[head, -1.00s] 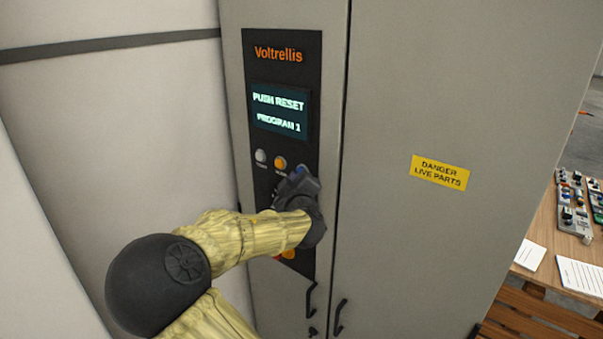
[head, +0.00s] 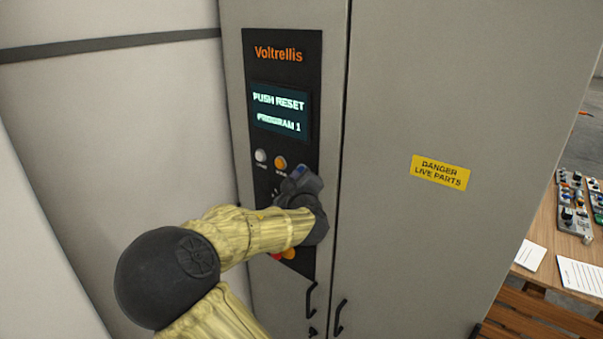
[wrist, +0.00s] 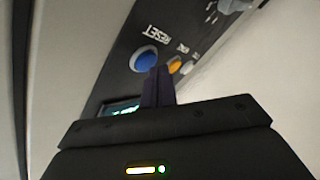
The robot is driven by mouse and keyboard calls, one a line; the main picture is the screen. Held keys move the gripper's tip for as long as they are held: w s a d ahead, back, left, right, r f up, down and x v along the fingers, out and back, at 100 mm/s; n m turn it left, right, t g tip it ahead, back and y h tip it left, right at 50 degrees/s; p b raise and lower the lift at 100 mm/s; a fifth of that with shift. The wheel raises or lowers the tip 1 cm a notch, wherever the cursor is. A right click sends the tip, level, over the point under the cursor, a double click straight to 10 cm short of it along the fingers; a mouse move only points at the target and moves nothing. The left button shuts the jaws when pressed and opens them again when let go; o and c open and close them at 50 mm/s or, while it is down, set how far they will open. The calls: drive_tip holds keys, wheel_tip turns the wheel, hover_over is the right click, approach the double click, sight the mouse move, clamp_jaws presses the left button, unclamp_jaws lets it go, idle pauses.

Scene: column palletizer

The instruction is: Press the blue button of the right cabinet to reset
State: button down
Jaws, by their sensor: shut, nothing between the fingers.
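The right cabinet (head: 420,90) is grey with a black control panel (head: 257,185). Its screen (head: 281,111) reads PUSH RESET, PROGRAM 1. In the wrist view the round blue button (wrist: 145,58) sits on the panel beside the word RESET. In the head view only a bit of the blue button (head: 300,170) shows beside my gripper, right of the orange button. My gripper (wrist: 159,73) is shut and empty. In the wrist view its tips appear just below and right of the blue button. I cannot tell whether they touch the panel.
An orange button (head: 280,162) and a white button (head: 260,156) are left of the blue one. Red and orange controls lower down are partly hidden by my arm. Black door handles (head: 339,317) stand low on the cabinet. A wooden table (head: 541,230) is at the right.

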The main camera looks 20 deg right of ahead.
drive_tip(key=shift+w+d, duration=0.2)
drive_tip(key=shift+d, duration=0.15)
idle(0.6)
drive_tip(key=shift+a, duration=0.1)
drive_tip(key=shift+s+a, duration=0.45)
drive_tip(key=shift+a, duration=0.1)
drive_tip(key=s+a, duration=0.1)
drive_tip(key=a, duration=0.1)
drive_tip(key=s+a, duration=0.2)
idle(0.7)
idle(0.4)
